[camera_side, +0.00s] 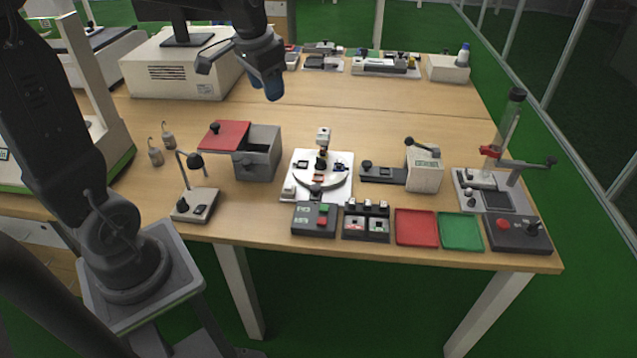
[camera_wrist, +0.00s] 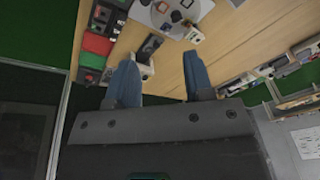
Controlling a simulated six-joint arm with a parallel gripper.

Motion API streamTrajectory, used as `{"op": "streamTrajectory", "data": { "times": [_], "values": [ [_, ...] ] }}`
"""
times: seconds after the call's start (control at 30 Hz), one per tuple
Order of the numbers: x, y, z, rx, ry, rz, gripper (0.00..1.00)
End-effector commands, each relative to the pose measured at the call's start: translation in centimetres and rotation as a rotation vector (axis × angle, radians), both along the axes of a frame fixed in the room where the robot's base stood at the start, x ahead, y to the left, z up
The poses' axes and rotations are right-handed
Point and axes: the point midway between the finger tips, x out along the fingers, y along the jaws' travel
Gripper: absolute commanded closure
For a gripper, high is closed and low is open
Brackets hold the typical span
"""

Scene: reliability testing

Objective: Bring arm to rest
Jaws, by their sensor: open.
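My gripper (camera_side: 267,84) is raised above the back left part of the wooden table (camera_side: 390,110) in the side view. Its blue fingers point down and touch nothing. In the wrist view my gripper (camera_wrist: 162,85) shows two blue fingers spread apart with nothing between them. The wooden tabletop shows beyond the fingertips. My dark arm rises from its stand at the left of the side view.
A grey box (camera_side: 258,155) with a red lid, a round-plate station (camera_side: 318,172), a red tray (camera_side: 416,228), a green tray (camera_side: 461,232) and a tube stand (camera_side: 485,188) fill the front. A white machine (camera_side: 175,72) stands behind left.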

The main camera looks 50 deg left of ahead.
Motion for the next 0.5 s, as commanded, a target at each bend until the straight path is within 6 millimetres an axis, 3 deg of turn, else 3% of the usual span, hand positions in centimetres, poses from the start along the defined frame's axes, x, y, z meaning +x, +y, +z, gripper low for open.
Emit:
{"op": "streamTrajectory", "data": {
  "times": [0.03, 0.2, 0.33, 0.5],
  "values": [
    [-1.5, -2.3, 0.9, 0.005, -0.035, -0.01, 0.53],
    [-6.6, -8.2, 2.0, -0.008, -0.141, -0.016, 0.53],
    [-10.4, -11.3, 1.7, -0.034, -0.214, -0.019, 0.53],
    [-13.7, -13.3, 0.8, -0.066, -0.274, -0.021, 0.53]
  ]
}}
